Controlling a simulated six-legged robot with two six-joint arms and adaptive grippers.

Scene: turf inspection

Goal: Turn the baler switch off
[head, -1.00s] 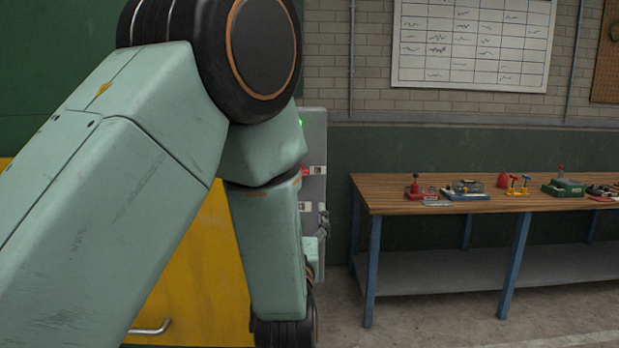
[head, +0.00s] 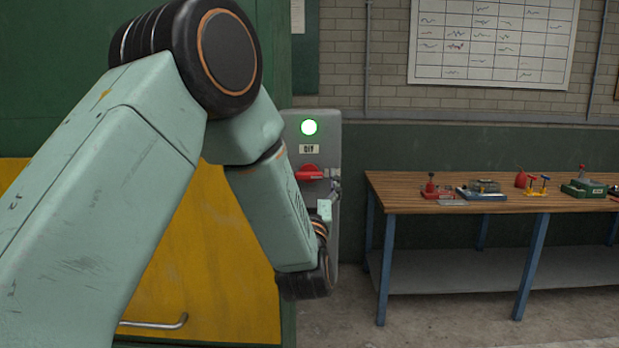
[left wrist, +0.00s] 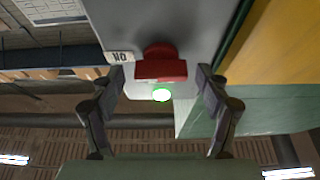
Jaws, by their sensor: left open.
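A grey switch box (head: 322,135) stands beside the green and yellow machine in the head view. It has a lit green lamp (head: 309,127), a small label below it, and a red handle (head: 309,173) lying about horizontal. My left gripper (head: 335,182) is at the right side of the handle, small and partly hidden by my own arm. In the left wrist view the red handle (left wrist: 161,66) appears between the open fingers of my left gripper (left wrist: 158,74), with visible gaps on both sides. An upside-down "ON" label (left wrist: 120,57) is beside it. My right gripper is not in view.
The machine's yellow panel (head: 215,270) with a metal bar handle (head: 155,324) is at the left. A wooden workbench (head: 400,190) with several small tools stands to the right of the box. Open floor lies in front of the bench.

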